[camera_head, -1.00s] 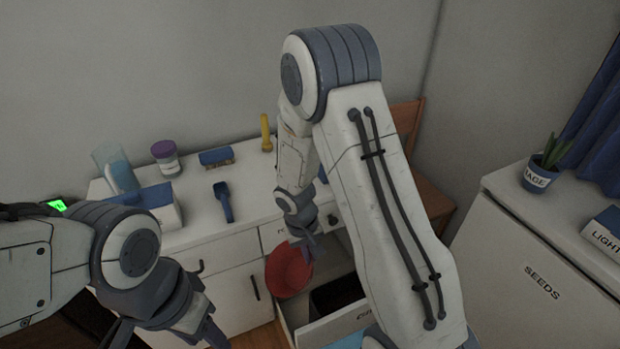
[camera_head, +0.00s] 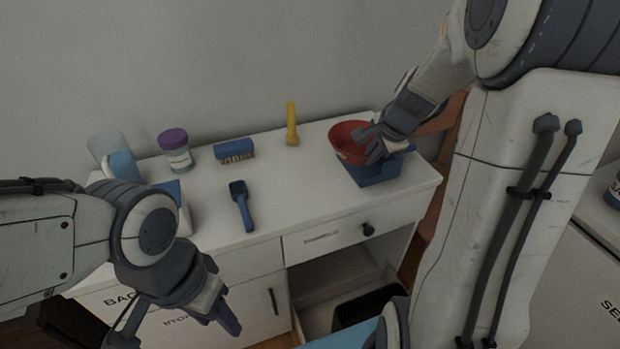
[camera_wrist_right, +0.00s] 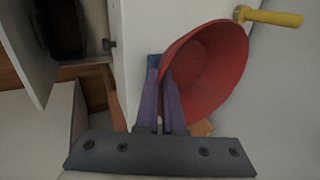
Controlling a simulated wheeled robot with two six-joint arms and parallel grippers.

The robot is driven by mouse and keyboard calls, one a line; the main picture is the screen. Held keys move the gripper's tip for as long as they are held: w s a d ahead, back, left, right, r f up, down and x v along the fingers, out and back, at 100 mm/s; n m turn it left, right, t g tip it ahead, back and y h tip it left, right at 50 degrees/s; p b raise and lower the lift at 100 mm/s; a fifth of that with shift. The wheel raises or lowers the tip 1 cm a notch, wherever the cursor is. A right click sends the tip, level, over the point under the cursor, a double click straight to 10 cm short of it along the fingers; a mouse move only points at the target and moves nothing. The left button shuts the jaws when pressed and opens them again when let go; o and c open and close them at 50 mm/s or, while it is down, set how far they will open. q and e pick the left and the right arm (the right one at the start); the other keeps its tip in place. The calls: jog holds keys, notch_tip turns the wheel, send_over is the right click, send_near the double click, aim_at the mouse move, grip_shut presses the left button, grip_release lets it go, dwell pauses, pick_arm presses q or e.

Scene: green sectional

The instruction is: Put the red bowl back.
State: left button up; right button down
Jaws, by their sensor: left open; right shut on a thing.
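The red bowl (camera_head: 347,141) is at the right end of the white counter, tilted, at a blue tray (camera_head: 377,176). I cannot tell whether the bowl touches the tray. My right gripper (camera_head: 372,146) is shut on the bowl's rim; the right wrist view also shows the bowl (camera_wrist_right: 212,72) with its rim between the fingers (camera_wrist_right: 168,92). My left gripper (camera_head: 190,330) is open and empty, low in front of the cabinet at the left.
On the counter (camera_head: 290,205) stand a yellow flashlight (camera_head: 292,125), a blue brush (camera_head: 234,151), a blue scoop (camera_head: 241,205) and a purple-lidded jar (camera_head: 175,150). The counter's middle is clear.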

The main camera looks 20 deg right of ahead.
jog(key=w+a+f, duration=0.2)
jog(key=a, duration=0.1)
jog(key=w+a+f+p, duration=0.1)
jog(key=a+f, duration=0.1)
jog(key=a, duration=0.1)
jog(key=w+a+f, duration=0.2)
jog(key=a, duration=0.2)
jog(key=shift+w+f, duration=0.2)
jog(key=shift+w, duration=0.1)
jog(key=shift+f, duration=0.2)
notch_tip(320, 180, down, 4)
jog(key=b, duration=0.3)
jog(key=shift+r, duration=0.1)
jog(key=c, duration=1.5)
grip_release()
jog(key=shift+f, duration=0.25)
jog(key=o, duration=0.5)
jog(key=shift+c, duration=0.2)
jog(key=shift+r, duration=0.1)
